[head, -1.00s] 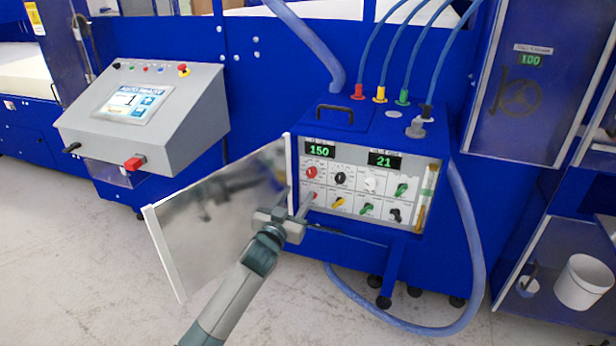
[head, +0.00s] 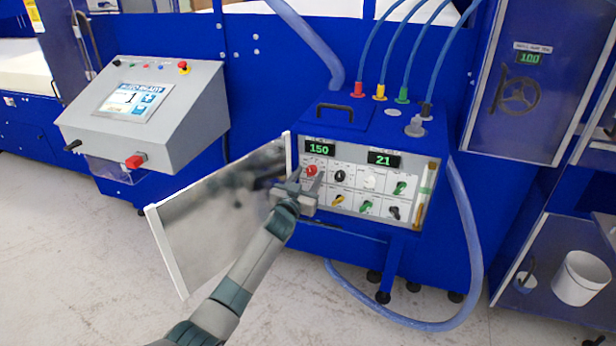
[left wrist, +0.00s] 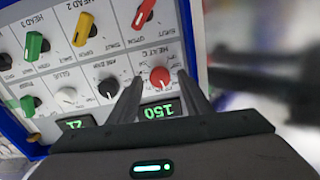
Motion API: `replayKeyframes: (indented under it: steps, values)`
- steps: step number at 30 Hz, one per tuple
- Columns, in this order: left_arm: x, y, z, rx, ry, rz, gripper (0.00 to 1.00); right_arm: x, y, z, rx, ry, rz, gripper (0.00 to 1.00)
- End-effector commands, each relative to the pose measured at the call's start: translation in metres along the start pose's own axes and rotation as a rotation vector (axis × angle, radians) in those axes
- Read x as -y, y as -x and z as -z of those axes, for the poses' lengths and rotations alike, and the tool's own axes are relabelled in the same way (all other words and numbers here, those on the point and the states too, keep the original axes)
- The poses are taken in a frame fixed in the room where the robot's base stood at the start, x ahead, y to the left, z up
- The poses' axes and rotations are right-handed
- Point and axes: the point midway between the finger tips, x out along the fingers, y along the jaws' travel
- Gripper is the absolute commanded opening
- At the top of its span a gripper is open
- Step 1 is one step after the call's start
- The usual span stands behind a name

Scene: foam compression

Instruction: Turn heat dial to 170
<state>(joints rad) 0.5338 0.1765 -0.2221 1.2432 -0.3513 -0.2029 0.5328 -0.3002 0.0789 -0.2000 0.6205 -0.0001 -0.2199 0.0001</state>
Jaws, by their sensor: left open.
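The heat dial is a red knob (head: 311,170) at the upper left of the panel, below a green display (head: 320,149) reading 150. In the left wrist view the red heat dial (left wrist: 160,77) sits between the fingertips, beside its "HEAT C" label, and the display (left wrist: 161,110) appears upside down. My left gripper (head: 306,180) is open at the dial, its fingers on either side of it; it also shows in the left wrist view (left wrist: 161,85). I cannot tell whether the fingers touch the knob. My right gripper is not in view.
The panel door (head: 220,215) stands open at the left, close to my left arm. Other knobs, such as a black one (head: 340,176) and a yellow one (head: 338,200), sit near the heat dial. A blue hose (head: 470,240) loops at the right.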

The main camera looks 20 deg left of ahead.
Motion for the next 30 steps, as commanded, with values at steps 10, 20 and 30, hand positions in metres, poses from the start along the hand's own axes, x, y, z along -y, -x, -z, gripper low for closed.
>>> replayKeyframes:
  steps: [10, 20, 30]
  values:
    - [0.0001, 0.0002, -0.0001, 0.0, 0.0, 0.0, 0.09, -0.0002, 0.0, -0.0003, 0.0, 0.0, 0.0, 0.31]
    - [0.0001, 0.0003, -0.0004, 0.0, -0.015, 0.0, 0.04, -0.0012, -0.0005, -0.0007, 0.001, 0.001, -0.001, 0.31]
    - [-0.0001, 0.0003, -0.0009, 0.0, -0.151, 0.0, 0.04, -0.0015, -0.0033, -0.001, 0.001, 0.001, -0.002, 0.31]
